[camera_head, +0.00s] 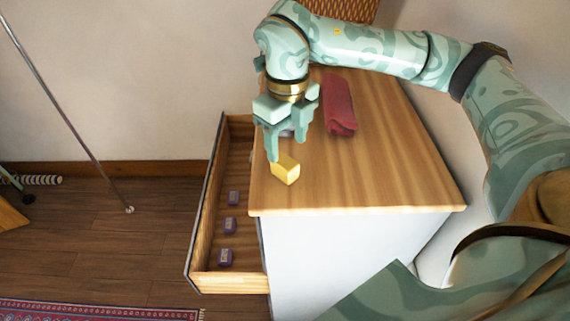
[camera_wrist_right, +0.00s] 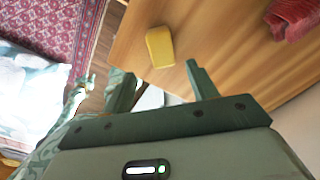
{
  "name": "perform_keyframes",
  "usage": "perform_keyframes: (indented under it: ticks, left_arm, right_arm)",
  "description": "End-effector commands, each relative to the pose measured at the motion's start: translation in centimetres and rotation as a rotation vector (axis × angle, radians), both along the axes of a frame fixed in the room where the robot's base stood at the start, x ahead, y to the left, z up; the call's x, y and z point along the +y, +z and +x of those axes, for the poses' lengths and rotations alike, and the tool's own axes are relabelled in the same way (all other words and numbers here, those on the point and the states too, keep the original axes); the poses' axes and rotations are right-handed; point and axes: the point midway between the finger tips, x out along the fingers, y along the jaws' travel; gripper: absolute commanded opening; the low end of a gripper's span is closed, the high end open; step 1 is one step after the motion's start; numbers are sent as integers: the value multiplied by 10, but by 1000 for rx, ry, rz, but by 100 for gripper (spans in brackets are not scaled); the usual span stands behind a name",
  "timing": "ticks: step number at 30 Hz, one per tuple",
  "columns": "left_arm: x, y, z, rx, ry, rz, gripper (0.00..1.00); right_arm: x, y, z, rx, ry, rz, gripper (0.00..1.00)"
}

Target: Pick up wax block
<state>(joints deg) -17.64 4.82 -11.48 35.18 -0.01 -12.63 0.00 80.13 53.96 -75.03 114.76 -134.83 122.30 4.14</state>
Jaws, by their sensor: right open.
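The wax block (camera_head: 286,170) is a small yellow block lying on the wooden top of the cabinet, close to its left edge. It also shows in the right wrist view (camera_wrist_right: 160,47), just beyond my fingertips. My right gripper (camera_head: 287,148) points down over the cabinet top, right behind the block in the head view. In the wrist view my right gripper (camera_wrist_right: 158,68) has its two fingers apart with nothing held between them. The block lies ahead of the gap between the fingers. My left gripper is not in view.
The cabinet top (camera_head: 380,180) is mostly clear. A folded red cloth (camera_head: 339,103) lies on it to the right of the gripper. An open drawer (camera_head: 200,225) juts out on the left, with small purple items (camera_head: 225,256) inside. A patterned rug (camera_head: 90,311) lies on the floor.

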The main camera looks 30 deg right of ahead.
Motion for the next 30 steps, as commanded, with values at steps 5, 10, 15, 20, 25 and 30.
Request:
perform_keyframes:
  ticks: [5,10,15,20,25,30]
  left_arm:
    - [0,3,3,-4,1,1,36]
    - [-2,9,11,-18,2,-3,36]
    - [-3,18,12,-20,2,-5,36]
    - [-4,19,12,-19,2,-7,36]
    - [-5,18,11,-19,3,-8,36]
    - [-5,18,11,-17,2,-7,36]
  right_arm:
    - [0,-24,0,1,0,0,58]
    - [0,-38,3,3,-1,1,58]
    - [-1,-66,8,2,1,1,58]
    - [-1,-79,8,0,1,1,58]
    - [-1,-79,8,-1,1,1,58]
    - [-1,-79,8,-1,1,1,14]
